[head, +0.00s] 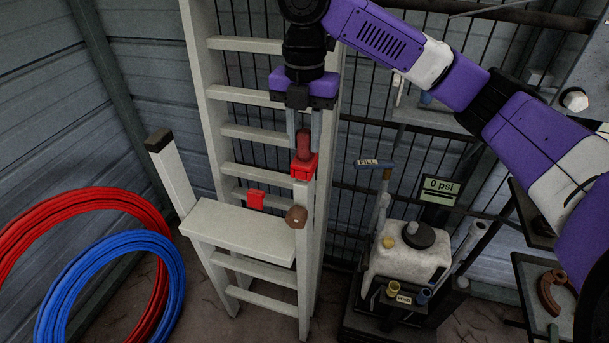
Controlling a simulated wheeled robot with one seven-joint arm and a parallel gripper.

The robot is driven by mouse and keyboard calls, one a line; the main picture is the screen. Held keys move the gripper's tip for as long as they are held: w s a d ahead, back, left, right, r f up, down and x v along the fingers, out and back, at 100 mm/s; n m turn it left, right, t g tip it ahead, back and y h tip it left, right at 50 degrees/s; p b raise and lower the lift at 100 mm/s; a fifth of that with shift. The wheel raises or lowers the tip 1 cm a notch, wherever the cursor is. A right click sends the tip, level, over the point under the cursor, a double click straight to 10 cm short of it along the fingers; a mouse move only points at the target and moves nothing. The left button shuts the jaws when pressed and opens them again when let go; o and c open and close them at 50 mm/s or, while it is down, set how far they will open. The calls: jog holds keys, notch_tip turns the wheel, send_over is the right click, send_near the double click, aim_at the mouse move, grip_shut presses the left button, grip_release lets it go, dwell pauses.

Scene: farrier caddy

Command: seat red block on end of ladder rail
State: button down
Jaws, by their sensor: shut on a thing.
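My gripper (304,136) points down in the middle of the head view, its fingers on either side of a dark red grip (304,143). The grip rises from a bright red block (305,168). The block is at the top end of the right-hand front ladder rail (305,210). Whether it touches the rail or hovers just over it I cannot tell. The left-hand front rail (172,177) ends in a dark cap (158,140). The ladder (214,90) is pale grey and stands upright behind.
A flat step (240,230) joins the front rails, with a red piece (256,199) behind it and a brown knob (296,216) at its right. Red (40,212) and blue (110,246) hose coils are left.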

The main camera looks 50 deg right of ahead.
jog(key=shift+f, duration=0.7)
dwell(0.6)
jog(key=c, duration=1)
grip_release()
jog(key=shift+r+b, duration=0.45)
jog(key=shift+r, duration=3.45)
jog(key=shift+r+p, duration=2.25)
jog(key=shift+p, duration=0.45)
